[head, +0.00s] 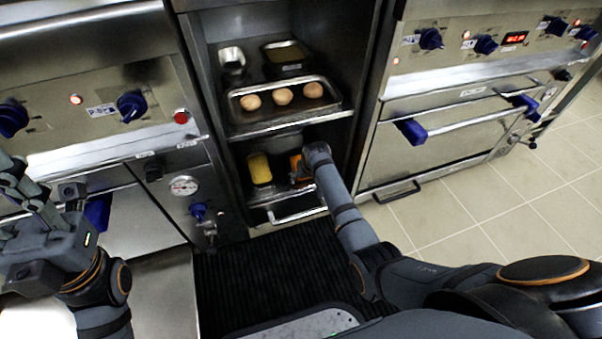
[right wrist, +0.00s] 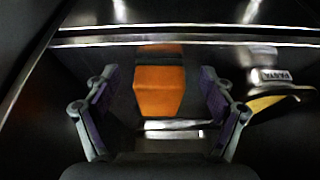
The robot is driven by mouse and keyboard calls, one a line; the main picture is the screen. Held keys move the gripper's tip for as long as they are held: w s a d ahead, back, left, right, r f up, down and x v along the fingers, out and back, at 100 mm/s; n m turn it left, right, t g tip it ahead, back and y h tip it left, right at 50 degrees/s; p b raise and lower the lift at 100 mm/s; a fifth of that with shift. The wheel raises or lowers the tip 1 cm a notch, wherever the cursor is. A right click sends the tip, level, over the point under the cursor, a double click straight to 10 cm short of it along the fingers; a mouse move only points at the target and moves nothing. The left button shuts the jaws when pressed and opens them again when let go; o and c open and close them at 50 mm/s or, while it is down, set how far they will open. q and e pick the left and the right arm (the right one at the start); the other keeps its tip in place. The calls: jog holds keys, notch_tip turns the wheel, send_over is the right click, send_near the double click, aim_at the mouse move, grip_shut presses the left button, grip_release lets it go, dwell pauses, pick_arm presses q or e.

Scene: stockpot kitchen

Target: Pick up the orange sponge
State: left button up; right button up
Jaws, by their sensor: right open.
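The orange sponge (head: 296,166) is on the lower shelf of the open cabinet, partly hidden by my right arm in the head view. In the right wrist view the orange sponge (right wrist: 159,88) is upright in the picture's middle, between the spread fingers. My right gripper (right wrist: 159,80) is open and empty, with a visible gap on each side of the sponge. In the head view my right gripper reaches into the lower shelf and its fingers are mostly hidden. My left gripper (head: 30,195) is at the left edge, away from the cabinet; its finger opening is unclear.
A yellow item (head: 259,168) is on the lower shelf left of the sponge. The upper shelf (head: 290,125) above holds a tray (head: 335,103) with three round brown items and metal containers. Ovens flank the cabinet. A black mat (head: 265,270) covers the floor in front.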

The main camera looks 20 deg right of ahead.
jog(key=shift+w, duration=0.3)
jog(key=w+b, duration=0.2)
jog(key=w+f+b, duration=0.1)
jog(key=w+b, duration=0.2)
jog(key=shift+f, duration=0.15)
jog(key=shift+c, duration=0.3)
jog(key=c, duration=1)
